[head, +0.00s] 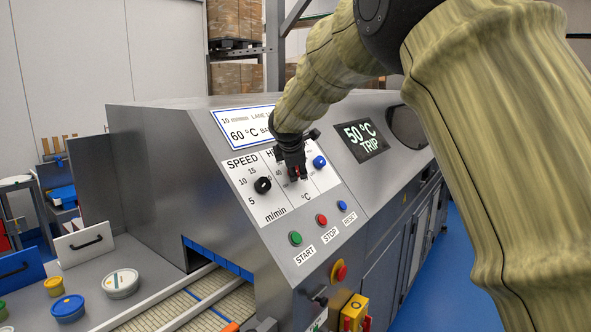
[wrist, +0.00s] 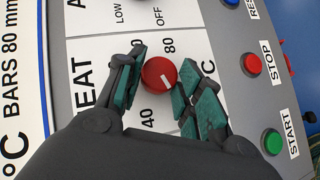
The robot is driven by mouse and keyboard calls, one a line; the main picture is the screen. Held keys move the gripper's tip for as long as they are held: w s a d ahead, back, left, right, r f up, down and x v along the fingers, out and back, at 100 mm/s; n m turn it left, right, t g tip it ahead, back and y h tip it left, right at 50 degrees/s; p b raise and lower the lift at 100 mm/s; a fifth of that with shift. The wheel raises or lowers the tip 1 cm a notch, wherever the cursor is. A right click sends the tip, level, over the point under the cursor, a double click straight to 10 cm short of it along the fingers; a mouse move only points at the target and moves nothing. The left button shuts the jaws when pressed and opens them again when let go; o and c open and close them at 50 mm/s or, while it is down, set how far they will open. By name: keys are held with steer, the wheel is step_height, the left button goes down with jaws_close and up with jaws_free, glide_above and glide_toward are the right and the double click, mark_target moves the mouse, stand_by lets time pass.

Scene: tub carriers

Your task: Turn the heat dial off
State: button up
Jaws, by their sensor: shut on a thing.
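The heat dial is a round red knob with a white pointer mark. It shows in the wrist view (wrist: 156,73), on a white scale marked 40 and 80, with the mark toward the lower right of the picture. In the head view only a little red of the dial (head: 295,173) shows between my fingers. My gripper (head: 293,174) is at the sloped control panel, its two fingers shut on the dial from either side; it also shows in the wrist view (wrist: 160,74). My fingers hide part of the heat scale.
A black speed dial (head: 262,185) is left of my gripper and a blue knob (head: 319,162) is close on its right. Green START (head: 295,238), red STOP (head: 321,220) and blue RESET (head: 342,206) buttons sit below. A display (head: 361,141) reads 50 °C TRIP.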

steer(key=shift+d, duration=0.1)
steer(key=o, duration=1)
steer(key=shift+d, duration=0.1)
steer(key=shift+o, duration=0.2)
steer(key=shift+s+r, duration=0.1)
steer(key=shift+r, duration=0.05)
steer(key=v, duration=1.1)
steer(key=shift+s+r, duration=0.2)
